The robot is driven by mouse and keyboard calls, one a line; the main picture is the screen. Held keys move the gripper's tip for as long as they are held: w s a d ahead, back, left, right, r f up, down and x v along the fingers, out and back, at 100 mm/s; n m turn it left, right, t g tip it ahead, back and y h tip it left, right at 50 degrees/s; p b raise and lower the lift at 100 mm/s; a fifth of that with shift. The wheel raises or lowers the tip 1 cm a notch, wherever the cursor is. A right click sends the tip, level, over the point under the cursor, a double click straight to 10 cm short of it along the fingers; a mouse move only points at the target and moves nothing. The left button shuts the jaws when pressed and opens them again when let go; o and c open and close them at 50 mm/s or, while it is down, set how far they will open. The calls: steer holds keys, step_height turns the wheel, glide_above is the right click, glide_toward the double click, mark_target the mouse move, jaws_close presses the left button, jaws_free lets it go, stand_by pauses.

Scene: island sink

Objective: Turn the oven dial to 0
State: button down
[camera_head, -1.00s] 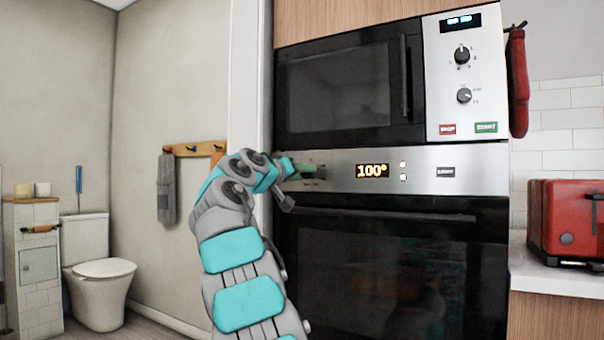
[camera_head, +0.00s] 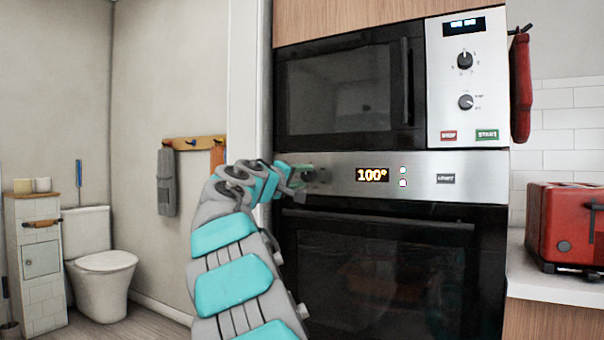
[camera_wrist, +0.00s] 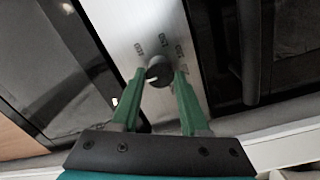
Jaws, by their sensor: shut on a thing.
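The oven dial (camera_wrist: 158,74) is a round dark knob on the steel oven panel, with a pale mark on its face, seen in the wrist view between my green fingertips. Small printed labels stand around it. My gripper (camera_wrist: 159,82) is shut on the dial, one finger on each side. In the head view my gripper (camera_head: 293,176) reaches the left end of the oven panel (camera_head: 340,165), and the dial is mostly hidden by the fingers there.
The microwave (camera_head: 345,90) with its own dials sits above the panel. The oven door handle (camera_head: 400,220) runs just below it. A red toaster (camera_head: 568,228) stands on the right counter. The white wall edge is close left of the oven.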

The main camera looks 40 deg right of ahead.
stand_by(0.3)
steer(key=shift+c, duration=2)
jaws_free()
steer(key=shift+a, duration=0.15)
steer(key=b+v, duration=0.1)
steer(key=v, duration=0.6)
steer(key=shift+a, duration=0.25)
steer(key=shift+s, duration=0.15)
